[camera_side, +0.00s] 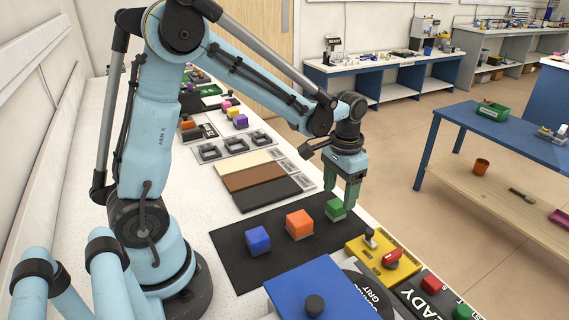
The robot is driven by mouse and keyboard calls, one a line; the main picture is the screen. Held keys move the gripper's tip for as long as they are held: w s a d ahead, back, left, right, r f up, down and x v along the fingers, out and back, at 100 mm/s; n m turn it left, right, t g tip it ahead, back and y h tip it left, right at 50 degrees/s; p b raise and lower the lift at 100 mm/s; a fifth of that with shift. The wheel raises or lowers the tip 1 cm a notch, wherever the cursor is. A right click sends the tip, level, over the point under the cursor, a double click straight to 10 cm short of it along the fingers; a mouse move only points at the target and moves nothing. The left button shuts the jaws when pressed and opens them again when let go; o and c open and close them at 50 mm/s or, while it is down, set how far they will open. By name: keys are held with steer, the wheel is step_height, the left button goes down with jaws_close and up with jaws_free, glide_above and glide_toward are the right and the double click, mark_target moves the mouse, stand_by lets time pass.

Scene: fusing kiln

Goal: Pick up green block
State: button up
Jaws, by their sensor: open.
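The green block (335,208) sits on the right part of a black mat (225,240), towards its far right corner. My gripper (343,196) points down directly over the green block, with its green fingers open. The fingertips come down to about the block's top. I cannot tell whether they touch it or straddle it. An orange block (299,223) and a blue block (258,240) stand in a row to the left on the same mat.
A yellow switch panel (375,248) with a red switch lies just right of the mat. A blue lid with a dark knob (315,304) is in front. Beige, brown and black strips (262,182) lie behind the mat. The mat's left part is bare.

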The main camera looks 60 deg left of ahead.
mark_target(337, 203)
steer(key=shift+s+f, duration=0.1)
steer(key=shift+f, duration=2.4)
steer(key=c, duration=1.1)
steer(key=shift+r, duration=0.15)
steer(key=shift+r, duration=0.55)
step_height(337, 203, up, 2)
steer(key=shift+r, duration=0.25)
steer(key=s+d+r, duration=0.5)
steer(key=d+r, duration=0.2)
steer(key=d, duration=0.3)
steer(key=shift+s+d, duration=0.15)
steer(key=shift+s, duration=0.05)
steer(key=shift+r, duration=0.1)
